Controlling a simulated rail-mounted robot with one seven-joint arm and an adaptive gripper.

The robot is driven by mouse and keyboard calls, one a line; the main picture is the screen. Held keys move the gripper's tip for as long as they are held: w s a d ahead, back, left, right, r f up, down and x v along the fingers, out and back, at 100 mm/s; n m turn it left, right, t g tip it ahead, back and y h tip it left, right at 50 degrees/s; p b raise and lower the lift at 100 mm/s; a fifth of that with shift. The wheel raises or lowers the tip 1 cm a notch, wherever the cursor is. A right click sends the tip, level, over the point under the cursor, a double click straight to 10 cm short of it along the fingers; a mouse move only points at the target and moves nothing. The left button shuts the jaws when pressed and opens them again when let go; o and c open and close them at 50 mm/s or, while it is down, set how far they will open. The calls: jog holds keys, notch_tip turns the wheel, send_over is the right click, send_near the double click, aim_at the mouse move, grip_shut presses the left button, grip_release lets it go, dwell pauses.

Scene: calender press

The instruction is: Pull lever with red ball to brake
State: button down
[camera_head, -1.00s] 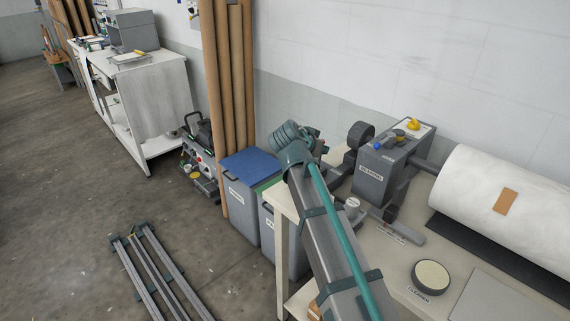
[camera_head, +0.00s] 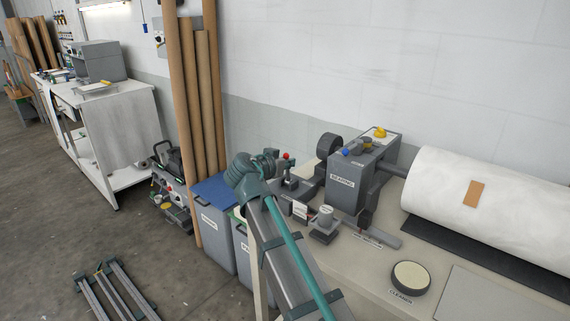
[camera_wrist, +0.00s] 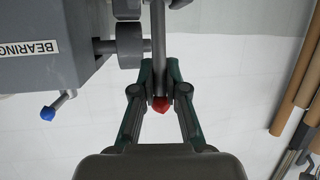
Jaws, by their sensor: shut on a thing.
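The lever's red ball (camera_head: 285,155) shows in the head view beside the end of my arm, left of the grey box labelled BEARING (camera_head: 350,182). In the wrist view the red ball (camera_wrist: 161,104) is at the tip of a grey lever rod (camera_wrist: 158,40). My gripper (camera_wrist: 160,68) has its two teal-tipped fingers on either side of the rod, just behind the ball, and is shut on it. In the head view my gripper (camera_head: 274,153) is small and partly hidden by my arm.
A blue-tipped lever (camera_wrist: 47,113) and a yellow knob (camera_head: 380,132) are on the BEARING box. A large white roll (camera_head: 490,205) lies to the right. A round CLEANER pad (camera_head: 411,276) sits on the bench. Tall brown tubes (camera_head: 200,100) stand behind my arm.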

jog(key=c, duration=1.2)
grip_release()
jog(key=shift+w+r, duration=0.1)
jog(key=shift+r, duration=0.1)
jog(key=shift+f, duration=0.1)
jog(key=v, duration=1.2)
